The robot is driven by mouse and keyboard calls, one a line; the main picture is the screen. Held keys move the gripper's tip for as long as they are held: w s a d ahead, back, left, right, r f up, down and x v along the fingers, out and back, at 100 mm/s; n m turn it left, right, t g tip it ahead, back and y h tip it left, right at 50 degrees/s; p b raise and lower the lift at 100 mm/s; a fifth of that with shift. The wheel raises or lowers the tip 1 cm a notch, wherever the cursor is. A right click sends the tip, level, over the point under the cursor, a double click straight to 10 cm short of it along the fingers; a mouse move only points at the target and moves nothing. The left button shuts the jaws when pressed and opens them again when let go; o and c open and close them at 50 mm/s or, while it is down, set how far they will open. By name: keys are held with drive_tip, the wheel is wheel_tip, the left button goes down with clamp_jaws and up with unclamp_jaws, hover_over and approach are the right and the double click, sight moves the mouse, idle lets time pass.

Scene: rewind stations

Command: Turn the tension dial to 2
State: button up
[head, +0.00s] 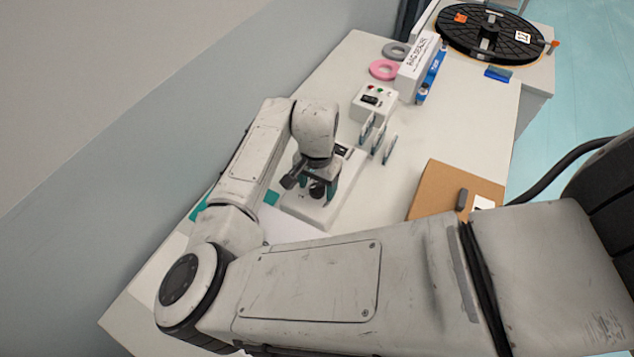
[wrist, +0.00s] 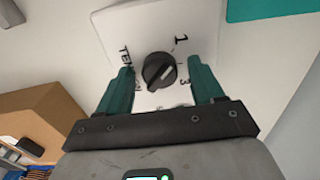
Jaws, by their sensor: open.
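The tension dial is a black round knob (wrist: 159,71) on a white panel (wrist: 130,28) in the wrist view. The 2 is not visible. Part of the lettering beginning "TEN" is hidden by a finger. My gripper (wrist: 160,66) is open, with one teal finger on each side of the knob and a visible gap to it. In the head view my gripper (head: 316,190) is over the white dial unit (head: 345,187), and its fingers partly hide the knob.
A white control box (head: 375,101) and several upright thin pieces (head: 378,138) stand just behind the dial unit. Pink tape (head: 384,69), a labelled white box (head: 415,70) and a black reel (head: 488,32) are farther back. A wall is at left.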

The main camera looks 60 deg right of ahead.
drive_tip(key=c, duration=1.1)
drive_tip(key=shift+o, duration=0.2)
drive_tip(key=shift+m, duration=0.3)
drive_tip(key=m+b, duration=0.1)
drive_tip(key=m, duration=0.3)
drive_tip(key=shift+m+b, duration=0.9)
drive_tip(key=shift+m, duration=1.1)
drive_tip(key=o, duration=1.1)
drive_tip(key=shift+c, duration=0.2)
